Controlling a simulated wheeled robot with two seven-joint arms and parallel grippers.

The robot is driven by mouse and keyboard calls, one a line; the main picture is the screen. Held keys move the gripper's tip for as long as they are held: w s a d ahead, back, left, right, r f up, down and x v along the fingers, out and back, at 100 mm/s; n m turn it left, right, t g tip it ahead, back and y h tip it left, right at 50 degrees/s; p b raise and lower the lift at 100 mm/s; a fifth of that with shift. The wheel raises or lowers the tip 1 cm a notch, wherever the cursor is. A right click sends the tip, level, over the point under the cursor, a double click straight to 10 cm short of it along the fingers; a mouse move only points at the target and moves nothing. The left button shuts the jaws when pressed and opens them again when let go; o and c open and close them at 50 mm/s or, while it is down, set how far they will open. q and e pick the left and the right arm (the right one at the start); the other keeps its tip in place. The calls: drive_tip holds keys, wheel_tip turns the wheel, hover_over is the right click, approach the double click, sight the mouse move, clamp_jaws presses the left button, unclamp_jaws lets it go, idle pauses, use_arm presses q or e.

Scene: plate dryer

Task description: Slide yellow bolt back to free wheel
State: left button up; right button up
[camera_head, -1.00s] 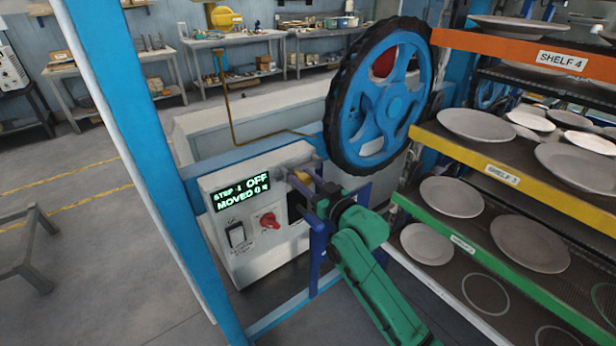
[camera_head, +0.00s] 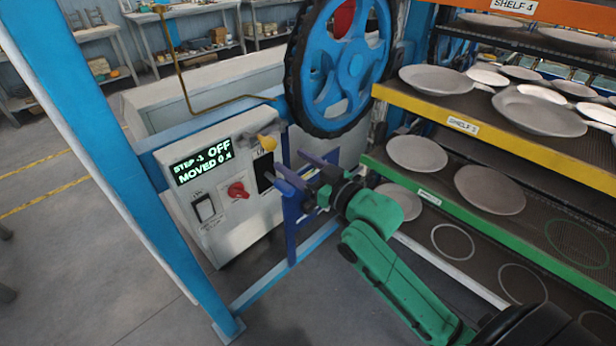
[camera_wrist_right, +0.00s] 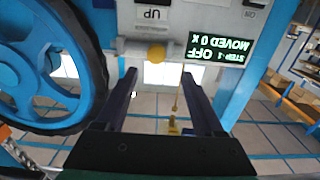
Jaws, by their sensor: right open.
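The yellow bolt's rounded knob (camera_head: 267,143) sticks out by a grey housing at the upper right of the white control box (camera_head: 215,228). It also shows in the wrist view (camera_wrist_right: 157,54), just beyond the fingertips and between their lines. The blue spoked wheel (camera_head: 356,66) with its black tyre stands right behind the box. My right gripper (camera_head: 290,163) is open and empty, its fingers pointing at the box, apart from the knob and a little below right of it. It shows in the wrist view too (camera_wrist_right: 159,72). My left gripper is not in view.
The box has a lit display (camera_head: 202,162) reading OFF, a black rocker switch (camera_head: 204,207) and a red knob (camera_head: 238,190). A blue post (camera_head: 105,150) stands at left. Shelves with plates, such as the green-edged one (camera_head: 470,218), fill the right side.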

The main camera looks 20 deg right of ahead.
drive_tip(key=v, duration=0.4)
drive_tip(key=shift+s+b, duration=0.25)
drive_tip(key=shift+b, duration=0.1)
drive_tip(key=w+d+f+m+g+h, duration=0.15)
drive_tip(key=d+f, duration=0.25)
drive_tip(key=f, duration=0.7)
drive_tip(key=d+f+m+g+h, duration=0.1)
drive_tip(key=d+f+g+h, duration=0.2)
drive_tip(key=f, duration=0.9)
drive_tip(key=s+d+f+g+h, duration=0.1)
drive_tip(key=s+d+f, duration=0.15)
drive_tip(key=f, duration=0.45)
drive_tip(key=s+d+f+g+h, duration=0.1)
drive_tip(key=s+f, duration=0.2)
drive_tip(key=f, duration=0.5)
drive_tip(key=s+a+f+g, duration=0.1)
drive_tip(key=s+f+g, duration=0.4)
drive_tip(key=s+f, duration=1.15)
drive_tip(key=s+a+f+g, duration=0.1)
drive_tip(key=s+f+g, duration=0.1)
drive_tip(key=s, duration=0.6)
drive_tip(key=s+a+f+g, duration=0.1)
drive_tip(key=s+f+g, duration=0.1)
drive_tip(key=s+f, duration=0.3)
drive_tip(key=s, duration=0.3)
drive_tip(key=shift+a+n, duration=0.3)
drive_tip(key=shift+n, duration=0.05)
